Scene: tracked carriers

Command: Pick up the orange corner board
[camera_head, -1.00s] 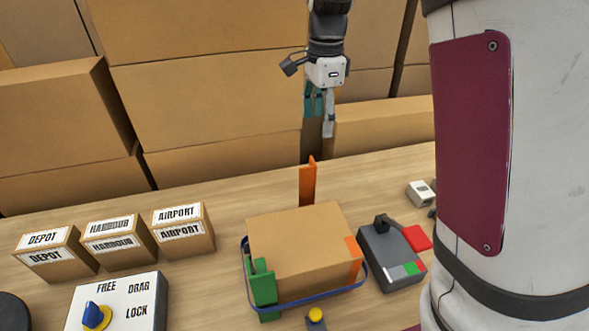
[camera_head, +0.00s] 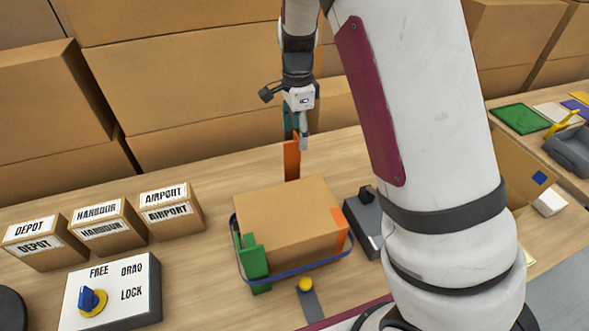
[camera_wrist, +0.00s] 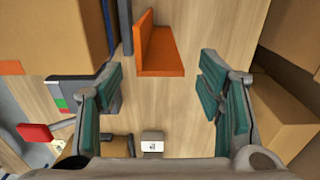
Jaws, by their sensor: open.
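The orange corner board (camera_head: 291,160) stands upright on the table, just behind the cardboard box (camera_head: 285,215). In the wrist view the orange corner board (camera_wrist: 160,52) shows an L-shaped profile, ahead of and between the spread fingers. My gripper (camera_head: 297,130) is above the board, near its top edge; I cannot tell from the head view whether it touches. The wrist view shows my gripper (camera_wrist: 160,88) open, its teal pads apart with nothing between them.
A blue strap (camera_head: 300,270) rings the box, with a green corner board (camera_head: 252,260) at its left front corner and an orange piece (camera_head: 341,229) at its right. Labelled small boxes (camera_head: 105,228) and a switch panel (camera_head: 112,290) stand left. Large cartons (camera_head: 190,80) line the back.

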